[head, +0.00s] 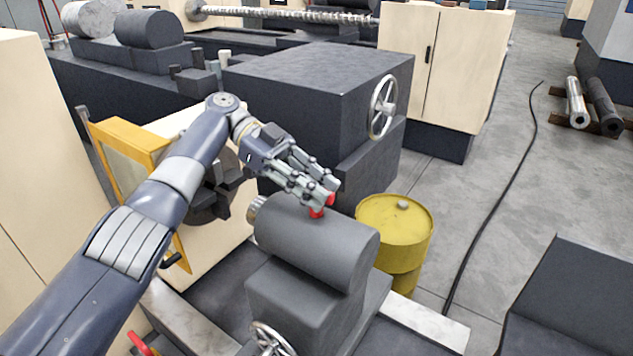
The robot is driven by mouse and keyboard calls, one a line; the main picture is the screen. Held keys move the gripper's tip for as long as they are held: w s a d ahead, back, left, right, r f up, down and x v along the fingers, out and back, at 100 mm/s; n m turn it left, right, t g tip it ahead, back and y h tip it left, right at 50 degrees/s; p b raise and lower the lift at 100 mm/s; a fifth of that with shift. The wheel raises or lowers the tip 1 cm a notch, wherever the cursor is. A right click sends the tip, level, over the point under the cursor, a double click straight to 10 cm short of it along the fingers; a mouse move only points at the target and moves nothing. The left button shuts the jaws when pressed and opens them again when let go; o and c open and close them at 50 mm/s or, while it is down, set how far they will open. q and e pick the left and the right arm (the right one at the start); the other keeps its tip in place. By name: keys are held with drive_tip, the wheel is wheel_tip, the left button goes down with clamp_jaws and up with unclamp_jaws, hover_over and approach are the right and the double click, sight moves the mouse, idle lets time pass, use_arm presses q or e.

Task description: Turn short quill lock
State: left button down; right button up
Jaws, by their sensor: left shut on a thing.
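The short quill lock is a small red handle (317,212) on top of the dark grey tailstock barrel (315,245). My left gripper (325,196) reaches over the barrel from the left and is shut on the red handle. The fingers hide part of the handle, and a bit of red also shows beside the fingertips at the right. The quill end (256,208) sticks out of the barrel's left end. My right gripper is not in the head view.
A handwheel (272,340) sits low in front of the tailstock. A yellow drum (398,222) stands close behind it at the right. The lathe chuck (212,195) and a yellow-framed guard (125,150) are at the left.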

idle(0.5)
use_arm(q)
drive_tip(key=c, duration=1.6)
unclamp_jaws()
wheel_tip(320, 180, up, 8)
drive_tip(key=shift+f, duration=0.25)
drive_tip(key=shift+r, duration=1.15)
drive_tip(key=shift+r, duration=0.1)
